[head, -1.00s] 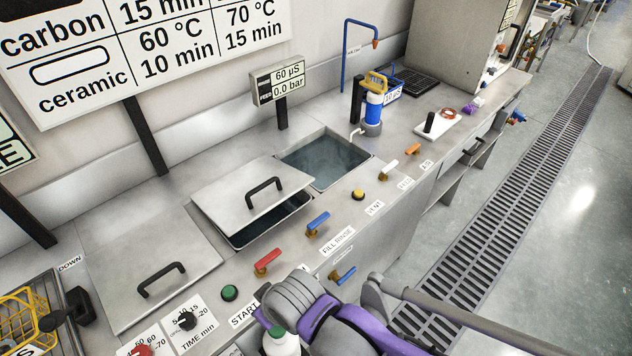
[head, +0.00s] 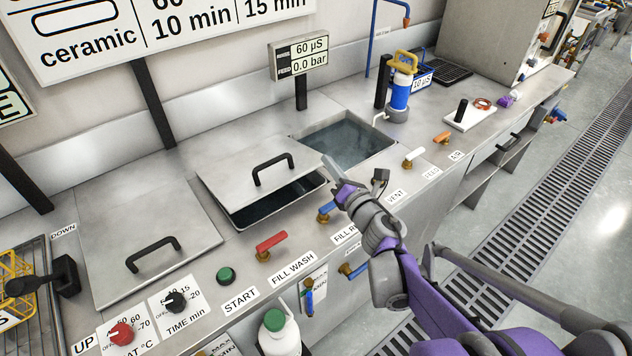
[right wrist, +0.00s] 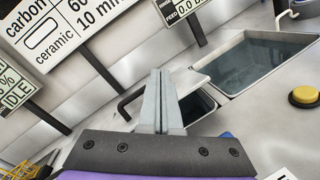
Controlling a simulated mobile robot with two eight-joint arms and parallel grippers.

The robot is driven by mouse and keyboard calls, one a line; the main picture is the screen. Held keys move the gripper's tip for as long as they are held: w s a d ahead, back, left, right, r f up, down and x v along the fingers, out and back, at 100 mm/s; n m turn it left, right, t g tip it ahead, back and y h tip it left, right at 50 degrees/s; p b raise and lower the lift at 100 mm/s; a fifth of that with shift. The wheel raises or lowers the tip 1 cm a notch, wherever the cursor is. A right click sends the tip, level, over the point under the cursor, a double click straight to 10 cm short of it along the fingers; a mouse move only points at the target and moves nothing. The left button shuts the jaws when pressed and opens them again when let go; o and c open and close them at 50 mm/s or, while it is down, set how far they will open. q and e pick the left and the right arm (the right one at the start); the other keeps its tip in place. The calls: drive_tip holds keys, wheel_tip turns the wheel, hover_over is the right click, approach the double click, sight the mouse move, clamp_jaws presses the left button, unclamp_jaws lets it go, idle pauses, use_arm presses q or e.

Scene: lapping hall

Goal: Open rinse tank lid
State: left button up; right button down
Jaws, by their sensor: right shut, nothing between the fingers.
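A grey metal lid (head: 225,178) with a black handle (head: 272,169) lies over the middle tank in the head view. It covers only part of the opening, and a dark gap shows along its front edge. To its right is an uncovered tank (head: 350,142) with water. My right gripper (head: 331,168) is shut and empty, above the counter by the lid's right end. In the right wrist view its closed fingers (right wrist: 160,75) stand in front of the lid (right wrist: 190,84) and hide part of it; the handle (right wrist: 128,103) shows to their left. My left gripper is not in view.
A second lid (head: 190,215) lies flat over the left tank. Along the front edge are a red lever (head: 271,241), a blue lever (head: 326,211), a green button (head: 226,275) and dials.

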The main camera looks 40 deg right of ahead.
drive_tip(key=f+n+y, duration=0.1)
drive_tip(key=f+n, duration=0.1)
drive_tip(key=n, duration=0.1)
drive_tip(key=s+d+f+n+y+b, duration=0.1)
drive_tip(key=f+n, duration=0.2)
drive_tip(key=s+d+f+n+y+b, duration=0.1)
drive_tip(key=f+n, duration=0.1)
drive_tip(key=n, duration=0.1)
drive_tip(key=shift+f+n+y, duration=0.3)
drive_tip(key=shift+n+y, duration=0.1)
drive_tip(key=w, duration=0.5)
drive_tip(key=w+f, duration=0.1)
drive_tip(key=w, duration=0.2)
drive_tip(key=shift+w+d+b, duration=0.25)
drive_tip(key=shift+d+b, duration=0.1)
drive_tip(key=shift+b, duration=0.05)
drive_tip(key=shift+w+r, duration=0.1)
drive_tip(key=shift+w, duration=0.1)
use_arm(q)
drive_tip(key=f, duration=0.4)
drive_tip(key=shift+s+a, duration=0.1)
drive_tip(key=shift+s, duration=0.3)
use_arm(e)
drive_tip(key=shift+r, duration=0.15)
drive_tip(key=shift+w, duration=0.1)
